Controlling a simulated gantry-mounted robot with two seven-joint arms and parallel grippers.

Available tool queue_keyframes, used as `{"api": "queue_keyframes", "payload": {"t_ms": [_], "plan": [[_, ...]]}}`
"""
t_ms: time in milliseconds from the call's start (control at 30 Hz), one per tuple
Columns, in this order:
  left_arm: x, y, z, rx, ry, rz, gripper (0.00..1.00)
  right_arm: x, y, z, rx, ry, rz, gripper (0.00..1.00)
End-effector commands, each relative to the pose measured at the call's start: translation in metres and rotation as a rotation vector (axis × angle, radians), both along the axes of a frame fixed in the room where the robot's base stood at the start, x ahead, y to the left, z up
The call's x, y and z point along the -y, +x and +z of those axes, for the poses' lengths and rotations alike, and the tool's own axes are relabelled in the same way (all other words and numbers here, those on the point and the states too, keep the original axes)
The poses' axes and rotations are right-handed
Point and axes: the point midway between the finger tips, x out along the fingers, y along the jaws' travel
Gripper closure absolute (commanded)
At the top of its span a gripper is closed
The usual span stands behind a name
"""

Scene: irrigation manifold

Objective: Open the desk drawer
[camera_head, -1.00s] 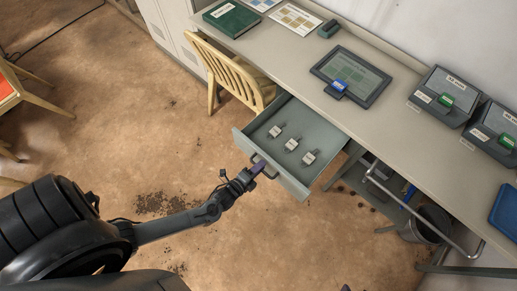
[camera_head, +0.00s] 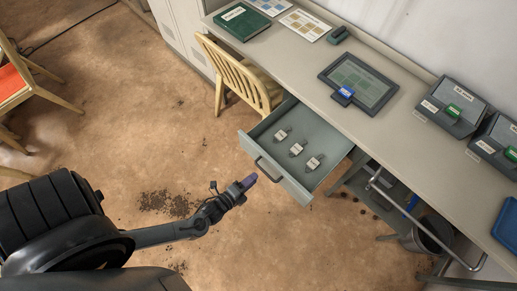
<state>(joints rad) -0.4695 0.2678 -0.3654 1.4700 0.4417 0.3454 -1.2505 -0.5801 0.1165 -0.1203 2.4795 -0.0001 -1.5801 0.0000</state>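The grey desk drawer (camera_head: 324,174) is pulled out from under the desk (camera_head: 416,134). Its inside shows, with three small light-coloured tagged items (camera_head: 296,149) lying in it. A dark bar handle (camera_head: 268,170) is on its front. My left gripper (camera_head: 250,180) is in front of the drawer, apart from the handle and just to its left. Its purple fingertips look close together, but I cannot tell whether they are open or shut. My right gripper is not in view.
A wooden chair (camera_head: 232,72) stands just behind the drawer's left side. A metal bin (camera_head: 428,232) and a bent metal rail (camera_head: 424,214) are at the lower right. A tablet (camera_head: 360,82) and grey boxes (camera_head: 453,106) are on the desktop.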

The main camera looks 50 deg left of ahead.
Motion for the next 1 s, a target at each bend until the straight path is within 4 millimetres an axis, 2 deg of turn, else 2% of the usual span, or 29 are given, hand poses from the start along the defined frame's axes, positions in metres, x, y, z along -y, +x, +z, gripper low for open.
{"api": "queue_keyframes", "payload": {"t_ms": [100,333,900,1000], "plan": [[0.0,-0.018,0.005,0.0,0.0,0.0,0.71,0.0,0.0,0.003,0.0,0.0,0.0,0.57],[-0.001,-0.036,0.008,0.001,0.001,0.0,0.71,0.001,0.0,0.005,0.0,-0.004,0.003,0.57],[0.001,-0.039,0.008,0.0,-0.006,0.009,0.71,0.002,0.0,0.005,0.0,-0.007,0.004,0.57],[0.002,-0.029,0.023,0.033,-0.027,0.029,0.71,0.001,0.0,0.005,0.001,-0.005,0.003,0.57]]}}
